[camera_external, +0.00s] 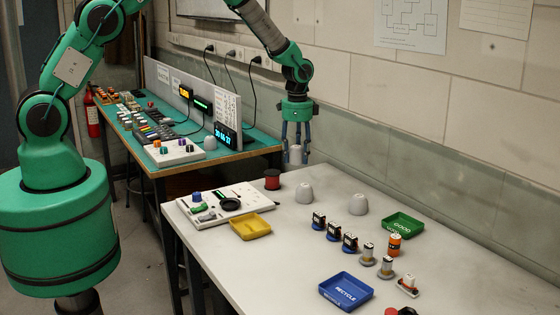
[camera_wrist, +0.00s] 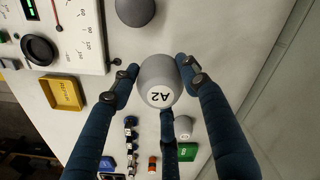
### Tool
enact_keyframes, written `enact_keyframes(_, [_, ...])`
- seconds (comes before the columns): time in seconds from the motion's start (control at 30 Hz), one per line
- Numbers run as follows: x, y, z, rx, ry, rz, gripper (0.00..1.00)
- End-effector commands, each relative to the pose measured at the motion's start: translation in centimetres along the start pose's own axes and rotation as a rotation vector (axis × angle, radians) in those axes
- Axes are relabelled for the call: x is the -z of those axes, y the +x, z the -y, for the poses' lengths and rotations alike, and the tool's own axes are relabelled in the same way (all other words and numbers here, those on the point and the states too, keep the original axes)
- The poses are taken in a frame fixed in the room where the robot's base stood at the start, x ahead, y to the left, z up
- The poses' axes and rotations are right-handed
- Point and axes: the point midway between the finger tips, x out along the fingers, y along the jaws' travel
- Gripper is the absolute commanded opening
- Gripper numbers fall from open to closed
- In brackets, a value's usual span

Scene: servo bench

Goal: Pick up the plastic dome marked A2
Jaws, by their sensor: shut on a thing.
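The grey plastic dome marked A2 (camera_wrist: 160,80) is between the fingers of my gripper (camera_wrist: 161,92) in the wrist view, its label facing the camera. My gripper (camera_external: 296,138) is shut on it. In the external view the held dome (camera_external: 296,155) shows between the blue fingers, above the far end of the white table (camera_external: 455,230). Two other grey domes stand on the table, one on the left (camera_external: 304,193) and one on the right (camera_external: 358,204). They also show in the wrist view, at the top (camera_wrist: 135,11) and lower right (camera_wrist: 183,127).
A red spool (camera_external: 272,180), a meter panel (camera_external: 222,204) and a yellow tray (camera_external: 250,227) are on the left of the table. A green tray (camera_external: 403,225), a blue recycle tray (camera_external: 346,292) and several small parts are nearer. The wall stands close behind.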

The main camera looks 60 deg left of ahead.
Motion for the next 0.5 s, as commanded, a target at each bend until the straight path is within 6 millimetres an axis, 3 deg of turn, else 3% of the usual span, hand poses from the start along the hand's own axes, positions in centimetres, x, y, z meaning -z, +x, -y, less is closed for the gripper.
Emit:
enact_keyframes(0.2, [-1.4, 0.0, -1.3, 0.000, 0.000, 0.000, 0.21])
enact_keyframes(0.5, [-2.0, 0.0, -1.8, 0.001, 0.000, -0.001, 0.21])
